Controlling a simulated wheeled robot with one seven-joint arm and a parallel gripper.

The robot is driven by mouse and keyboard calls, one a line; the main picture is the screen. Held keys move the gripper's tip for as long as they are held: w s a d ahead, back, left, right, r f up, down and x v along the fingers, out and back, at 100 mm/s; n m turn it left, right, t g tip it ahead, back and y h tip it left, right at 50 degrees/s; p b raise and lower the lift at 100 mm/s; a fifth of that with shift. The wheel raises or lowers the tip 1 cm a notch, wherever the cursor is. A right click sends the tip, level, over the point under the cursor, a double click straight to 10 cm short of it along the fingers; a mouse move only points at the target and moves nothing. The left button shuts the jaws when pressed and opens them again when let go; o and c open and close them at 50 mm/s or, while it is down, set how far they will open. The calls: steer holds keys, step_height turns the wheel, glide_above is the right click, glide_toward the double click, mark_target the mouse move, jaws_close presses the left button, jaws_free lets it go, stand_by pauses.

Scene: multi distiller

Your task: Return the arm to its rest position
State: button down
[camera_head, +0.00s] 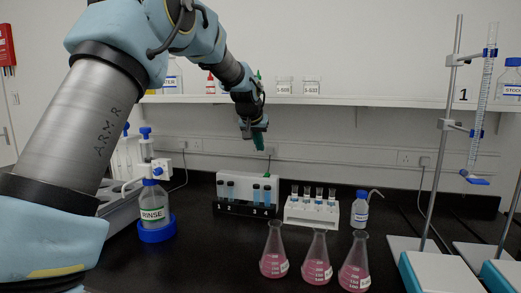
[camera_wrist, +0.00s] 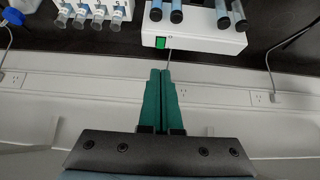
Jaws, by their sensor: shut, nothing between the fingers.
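My arm reaches from the left of the head view, up and over, with its end hanging down over the back of the bench. My gripper (camera_head: 259,143) has green fingers that point down, above the white rack unit at the back. In the wrist view my gripper (camera_wrist: 161,72) shows its two green fingers pressed together, with nothing between them. The fingertips are in front of the wall and socket strip in that view and look apart from the white rack unit (camera_wrist: 195,32).
Three flasks of pink liquid (camera_head: 318,262) stand at the bench front. A RINSE bottle (camera_head: 153,205) in a blue ring stands left. A white tube rack (camera_head: 312,213) and wash bottle (camera_head: 360,211) stand behind the flasks. A shelf (camera_head: 350,101) runs above. A burette stand (camera_head: 442,130) is right.

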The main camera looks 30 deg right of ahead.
stand_by(0.4)
steer(key=s+a+f+n+y, duration=0.1)
steer(key=a+f, duration=0.2)
steer(key=a, duration=0.6)
steer(key=s+a+f+n+g+y, duration=0.1)
steer(key=a+f, duration=0.1)
steer(key=a, duration=0.6)
steer(key=s+a+f+n+y, duration=0.1)
steer(key=a+f+n, duration=0.15)
steer(key=a, duration=0.65)
steer(key=s+a+f+n+g+y, duration=0.1)
steer(key=s+a+f, duration=0.3)
steer(key=s+a, duration=0.5)
steer(key=s+a+f+n+g+y, duration=0.1)
steer(key=s+a+f, duration=0.3)
steer(key=s+a, duration=0.6)
steer(key=shift+s+a+f+n+g, duration=0.25)
steer(key=shift+a+n+g, duration=0.25)
steer(key=shift+a, duration=0.15)
